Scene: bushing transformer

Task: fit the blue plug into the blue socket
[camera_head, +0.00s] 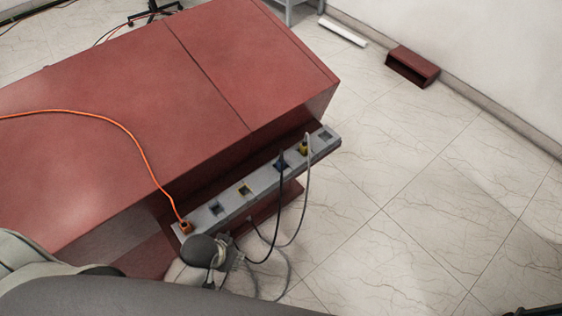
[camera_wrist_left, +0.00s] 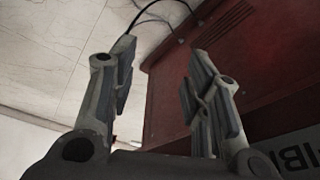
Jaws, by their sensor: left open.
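A grey socket strip (camera_head: 262,180) runs along the red desk's side. A dark blue plug (camera_head: 282,163) with a black cable sits at a socket right of the strip's middle; I cannot tell how deep it sits. An empty, dark bluish socket (camera_head: 214,209), which looks like the blue one, is near the left end. My left gripper (camera_head: 230,254) is below the strip's left end, beside the hanging cables. In the left wrist view its two fingers (camera_wrist_left: 160,85) are spread with nothing between them. A black cable (camera_wrist_left: 135,20) passes behind the left finger's tip.
An orange plug (camera_head: 185,227) and a yellow plug (camera_head: 304,148) are in the strip. A yellowish socket (camera_head: 244,189) is empty. The red desk (camera_head: 120,110) fills the left. A dark part at the bottom right edge may be mine.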

